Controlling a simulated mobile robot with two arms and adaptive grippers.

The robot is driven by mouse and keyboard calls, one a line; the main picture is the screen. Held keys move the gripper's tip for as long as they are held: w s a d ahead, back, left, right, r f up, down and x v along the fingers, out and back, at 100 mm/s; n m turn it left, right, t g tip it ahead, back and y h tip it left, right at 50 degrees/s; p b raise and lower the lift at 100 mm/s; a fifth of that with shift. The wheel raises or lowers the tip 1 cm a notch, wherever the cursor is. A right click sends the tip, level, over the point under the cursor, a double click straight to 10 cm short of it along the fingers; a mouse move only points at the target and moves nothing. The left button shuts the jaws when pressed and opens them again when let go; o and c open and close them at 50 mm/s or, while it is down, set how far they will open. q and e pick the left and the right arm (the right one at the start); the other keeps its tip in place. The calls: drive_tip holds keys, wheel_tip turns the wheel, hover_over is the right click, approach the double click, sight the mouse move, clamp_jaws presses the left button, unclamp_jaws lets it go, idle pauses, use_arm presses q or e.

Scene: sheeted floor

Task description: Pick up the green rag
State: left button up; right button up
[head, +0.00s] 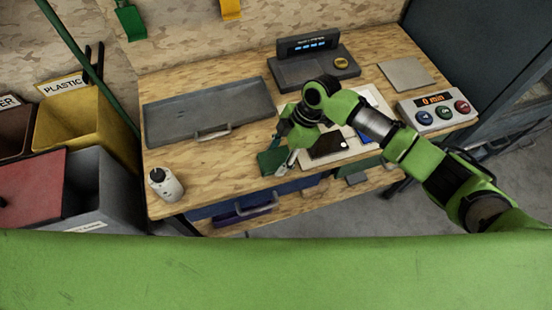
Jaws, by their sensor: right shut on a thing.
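The green rag (269,163) is a small dark green cloth at the front edge of the wooden workbench, left of the white board. My right gripper (283,162) reaches down to it from the right and is shut on it. The fingers and wrist cover part of the rag, and I cannot tell whether it is clear of the bench top. My left gripper is not in view.
A black phone-like device (328,146) lies on the white board (378,100) close to my right gripper. A grey tray (205,108), a white bottle (166,184), a scale (312,72) and a button box (437,111) stand on the workbench (200,165). Bins (75,125) are at left.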

sight(271, 161)
drive_tip(key=shift+r, duration=0.5)
drive_tip(key=r, duration=0.1)
drive_tip(key=r+b, duration=0.1)
drive_tip(key=r, duration=0.1)
drive_tip(key=shift+s+a+b, duration=0.1)
drive_tip(key=shift+s+b, duration=0.1)
drive_tip(key=shift+b, duration=0.1)
drive_tip(key=s+a+r+b, duration=0.2)
drive_tip(key=s+a+r, duration=0.2)
drive_tip(key=s+r, duration=0.5)
drive_tip(key=s, duration=0.4)
drive_tip(key=shift+r, duration=0.25)
drive_tip(key=shift+a, duration=0.1)
